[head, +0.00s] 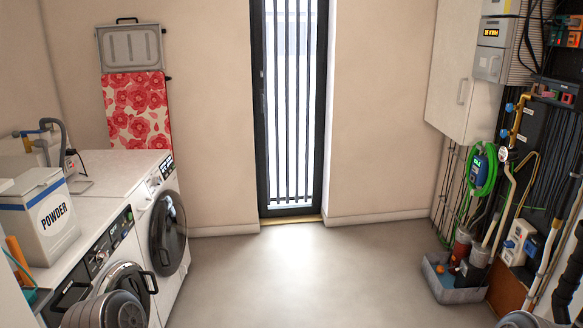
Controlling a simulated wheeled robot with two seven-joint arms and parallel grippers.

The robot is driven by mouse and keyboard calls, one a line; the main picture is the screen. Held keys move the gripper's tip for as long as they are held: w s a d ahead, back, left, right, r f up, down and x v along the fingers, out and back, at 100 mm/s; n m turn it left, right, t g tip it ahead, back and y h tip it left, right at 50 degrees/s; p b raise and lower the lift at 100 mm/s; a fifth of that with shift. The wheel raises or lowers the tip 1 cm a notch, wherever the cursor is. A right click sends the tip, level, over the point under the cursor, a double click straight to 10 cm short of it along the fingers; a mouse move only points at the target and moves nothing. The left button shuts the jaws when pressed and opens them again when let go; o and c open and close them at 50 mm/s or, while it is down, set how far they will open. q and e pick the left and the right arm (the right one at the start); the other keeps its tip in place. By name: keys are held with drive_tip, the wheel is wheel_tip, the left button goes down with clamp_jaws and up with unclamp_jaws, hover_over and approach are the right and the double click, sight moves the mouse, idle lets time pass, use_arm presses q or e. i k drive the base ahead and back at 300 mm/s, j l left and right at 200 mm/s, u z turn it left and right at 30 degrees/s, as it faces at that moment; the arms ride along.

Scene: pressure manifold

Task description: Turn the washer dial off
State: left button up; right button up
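Two white front-loading machines stand side by side along the left wall. The near machine (75,232) has a black control panel with a round dial (101,257) and a small display. Its round door shows below, partly covered by a grey rounded part of my arm. The far machine (122,165) has a large dark round door (168,233) and a panel with a small knob (155,180). I cannot tell from here which is the washer, nor read the dial settings. Neither of my grippers shows; only grey arm parts appear at the bottom edge.
A powder box (45,217) stands on the near machine. An ironing board (137,108) leans on the back wall. Pipes, a green hose (480,170) and a grey tub (455,283) line the right wall. The middle floor (310,275) is clear up to the glass door (291,105).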

sight(157, 181)
drive_tip(key=i, duration=2.5)
drive_tip(key=i+l+u, duration=0.15)
drive_tip(key=i+u, duration=0.35)
drive_tip(key=i, duration=0.15)
drive_tip(key=i+l+u, duration=0.45)
drive_tip(key=i, duration=0.15)
drive_tip(key=i+l+u, duration=0.95)
drive_tip(key=l, duration=0.45)
